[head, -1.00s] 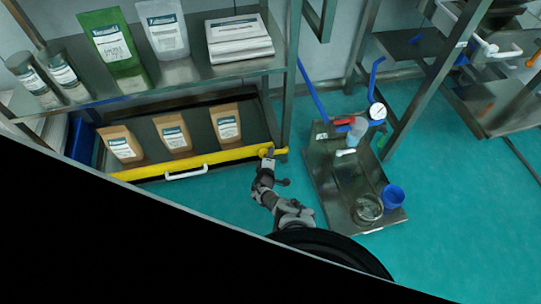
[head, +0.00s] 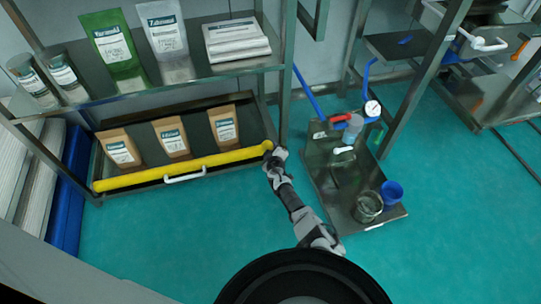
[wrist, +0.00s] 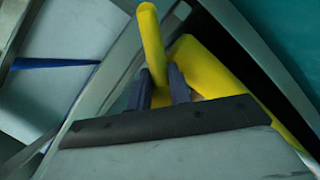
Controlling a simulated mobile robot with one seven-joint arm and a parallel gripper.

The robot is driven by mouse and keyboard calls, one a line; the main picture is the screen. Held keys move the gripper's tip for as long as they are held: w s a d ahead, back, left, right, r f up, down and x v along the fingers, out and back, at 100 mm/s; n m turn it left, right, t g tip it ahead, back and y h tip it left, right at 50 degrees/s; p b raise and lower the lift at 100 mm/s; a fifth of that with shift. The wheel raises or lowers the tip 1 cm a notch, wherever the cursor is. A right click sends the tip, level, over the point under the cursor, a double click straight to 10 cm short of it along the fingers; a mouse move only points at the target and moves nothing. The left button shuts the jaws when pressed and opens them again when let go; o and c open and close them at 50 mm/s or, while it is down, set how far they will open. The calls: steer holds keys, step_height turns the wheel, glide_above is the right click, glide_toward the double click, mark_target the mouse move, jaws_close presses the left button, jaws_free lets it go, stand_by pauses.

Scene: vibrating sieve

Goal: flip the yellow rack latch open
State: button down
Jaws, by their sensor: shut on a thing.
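The yellow latch (wrist: 151,45) is a short rounded lever that stands angled away from the end of the yellow bar (wrist: 210,66) in the wrist view. My gripper (wrist: 160,86) is shut on the latch, with a dark finger on each side of its lower part. In the head view, my gripper (head: 271,153) is at the right end of the yellow bar (head: 190,165), beside the rack post. The latch is mostly hidden there behind my gripper, and nothing yellow reaches across the post.
A white handle (head: 185,176) is on the front of the rack tray, which holds brown pouches (head: 171,138). The floor in front of the rack is clear.

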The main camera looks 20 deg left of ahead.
steer(key=shift+w+d+r+m, duration=0.15)
steer(key=shift+r+m, duration=0.1)
steer(key=shift+m, duration=0.05)
stand_by(0.4)
steer(key=c, duration=1.3)
jaws_free()
